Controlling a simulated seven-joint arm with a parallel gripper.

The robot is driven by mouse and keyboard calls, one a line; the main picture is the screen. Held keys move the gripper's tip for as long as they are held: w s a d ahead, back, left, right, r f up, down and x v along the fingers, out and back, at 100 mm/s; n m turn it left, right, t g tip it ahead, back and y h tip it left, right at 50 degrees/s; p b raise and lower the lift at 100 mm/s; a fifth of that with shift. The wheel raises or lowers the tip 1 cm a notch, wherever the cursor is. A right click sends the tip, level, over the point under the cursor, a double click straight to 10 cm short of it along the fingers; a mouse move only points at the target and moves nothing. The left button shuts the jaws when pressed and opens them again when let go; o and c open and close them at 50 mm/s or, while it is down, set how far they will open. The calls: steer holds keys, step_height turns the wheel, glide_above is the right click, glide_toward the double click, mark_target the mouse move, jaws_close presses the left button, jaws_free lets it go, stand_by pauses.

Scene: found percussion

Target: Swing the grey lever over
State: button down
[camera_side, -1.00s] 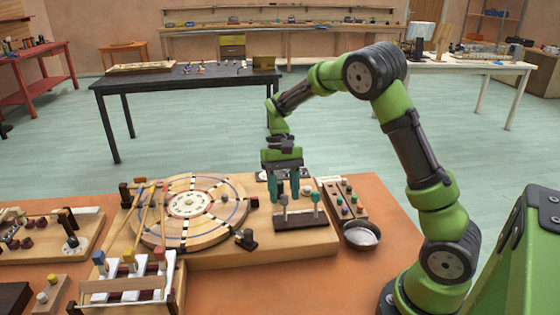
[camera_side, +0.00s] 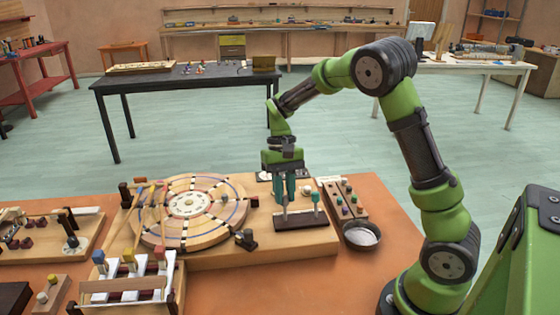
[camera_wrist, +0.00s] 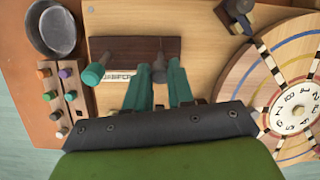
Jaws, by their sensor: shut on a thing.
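The grey lever (camera_side: 284,212) stands on a dark brown base plate (camera_side: 301,223) on the wooden board. In the wrist view the grey lever (camera_wrist: 158,72) shows between my two teal fingers. My gripper (camera_side: 285,198) points down and is shut on the grey lever's upper part, which the fingers partly hide in the side view. A teal-green lever (camera_side: 316,202) stands apart on the same plate, to the right. It also shows in the wrist view (camera_wrist: 94,73), left of my fingers.
A round wooden wheel (camera_side: 222,232) with a white numbered centre lies left of the levers. A metal bowl (camera_side: 361,235) and a peg block (camera_side: 346,203) are to the right. A key block with coloured pegs (camera_side: 126,280) stands at front left.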

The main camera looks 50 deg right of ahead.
steer(key=s+a+t+h, duration=0.2)
steer(key=shift+r+t+h, duration=0.25)
steer(key=shift+t+h, duration=0.05)
steer(key=shift+t, duration=0.1)
steer(key=shift+s+a+f+t+h, duration=0.15)
steer(key=shift+s+a+t+h, duration=0.3)
steer(key=shift+t+h, duration=0.2)
steer(key=shift+s+a+f+t+h, duration=0.15)
steer(key=shift+s+a+t+h, duration=0.2)
steer(key=shift+t+h, duration=0.3)
steer(key=c, duration=1)
jaws_free()
steer(key=shift+o, duration=0.2)
steer(key=v, duration=1.7)
steer(key=shift+w+f, duration=0.1)
